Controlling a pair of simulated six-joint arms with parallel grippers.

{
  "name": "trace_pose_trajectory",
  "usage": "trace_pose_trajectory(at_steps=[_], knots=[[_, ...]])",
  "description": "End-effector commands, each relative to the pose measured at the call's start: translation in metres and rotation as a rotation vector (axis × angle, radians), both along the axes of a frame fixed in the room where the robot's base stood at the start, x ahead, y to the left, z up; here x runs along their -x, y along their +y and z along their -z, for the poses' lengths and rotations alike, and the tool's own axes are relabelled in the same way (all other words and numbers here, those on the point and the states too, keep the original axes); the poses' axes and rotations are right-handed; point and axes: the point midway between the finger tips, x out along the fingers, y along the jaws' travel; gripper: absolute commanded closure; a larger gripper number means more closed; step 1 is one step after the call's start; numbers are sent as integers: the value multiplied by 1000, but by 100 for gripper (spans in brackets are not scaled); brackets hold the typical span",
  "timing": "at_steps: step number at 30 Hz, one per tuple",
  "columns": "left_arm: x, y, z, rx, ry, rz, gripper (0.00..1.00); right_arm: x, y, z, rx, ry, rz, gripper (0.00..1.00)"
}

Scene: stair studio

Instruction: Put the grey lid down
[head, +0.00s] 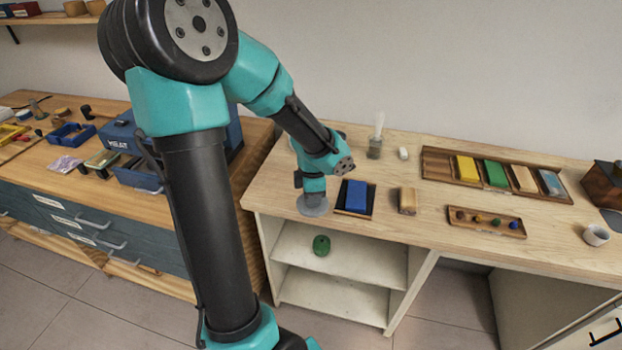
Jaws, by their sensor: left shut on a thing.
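My left gripper (313,196) points down at the front left part of the pale wooden table. It is shut on the grey lid (314,209), a flat round disc that shows just below the fingers. The lid is at or a little above the table top (268,190), close to its front edge; I cannot tell whether it touches. The gripper hides the middle of the lid. My right gripper is not in view.
A blue block (357,194) on a dark tray stands right of the lid, then a tan block (407,200). A glass jar (375,147) stands behind. A long tray (437,163) of coloured blocks, a peg tray (486,222) and a white cup (596,235) are further right.

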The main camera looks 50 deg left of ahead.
Motion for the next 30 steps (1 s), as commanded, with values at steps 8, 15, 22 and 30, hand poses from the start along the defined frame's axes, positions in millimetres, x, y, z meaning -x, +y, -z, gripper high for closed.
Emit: trace_pose_trajectory(at_steps=[8,15,22,30], knots=[[-34,48,6,0,0,-4,100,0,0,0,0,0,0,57],[-61,87,11,0,1,-3,100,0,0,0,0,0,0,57],[-72,101,12,0,1,0,100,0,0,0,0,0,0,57],[-72,102,12,1,0,0,100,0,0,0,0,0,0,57]])
